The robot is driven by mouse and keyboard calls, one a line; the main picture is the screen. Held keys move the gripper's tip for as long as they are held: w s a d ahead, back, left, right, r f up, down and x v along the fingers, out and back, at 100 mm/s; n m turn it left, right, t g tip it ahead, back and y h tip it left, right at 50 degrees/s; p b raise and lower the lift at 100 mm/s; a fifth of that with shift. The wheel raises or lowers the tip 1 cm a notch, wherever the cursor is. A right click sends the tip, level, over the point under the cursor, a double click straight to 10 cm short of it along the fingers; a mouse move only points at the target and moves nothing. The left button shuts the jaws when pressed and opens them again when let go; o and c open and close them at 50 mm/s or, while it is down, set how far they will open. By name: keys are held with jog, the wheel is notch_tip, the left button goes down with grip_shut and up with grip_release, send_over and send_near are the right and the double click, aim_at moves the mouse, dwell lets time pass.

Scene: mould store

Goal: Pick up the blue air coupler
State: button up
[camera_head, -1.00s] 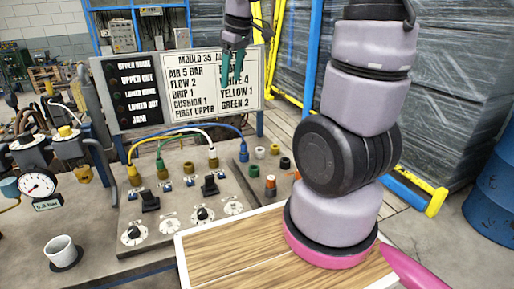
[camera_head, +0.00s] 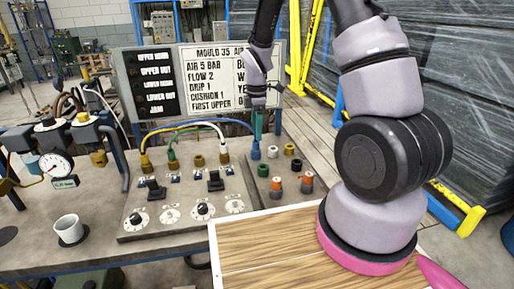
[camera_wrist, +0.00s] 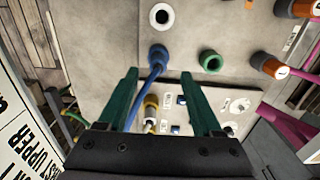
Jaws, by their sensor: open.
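The blue air coupler (camera_head: 255,151) is at the right end of the row of hose couplers on the grey panel, with a blue hose running from it. In the wrist view the blue coupler (camera_wrist: 158,54) lies just beyond my fingertips, roughly midway between them, its hose running back between the fingers. My gripper (camera_head: 259,134) is above the coupler in the head view. In the wrist view its green fingers (camera_wrist: 159,76) are spread wide with no object gripped. Whether a finger touches the hose I cannot tell.
A yellow coupler (camera_wrist: 151,104) also shows between the fingers, farther down. A white ring (camera_wrist: 161,15), a green ring (camera_wrist: 210,62) and an orange-banded part (camera_wrist: 268,67) are close by. A sign board (camera_head: 212,80) stands behind. A wooden board (camera_head: 270,250) lies in front.

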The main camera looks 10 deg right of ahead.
aim_at(256, 142)
notch_tip(256, 142, down, 6)
jog(key=shift+w+a+r, duration=0.1)
jog(key=shift+w+r, duration=0.05)
grip_shut()
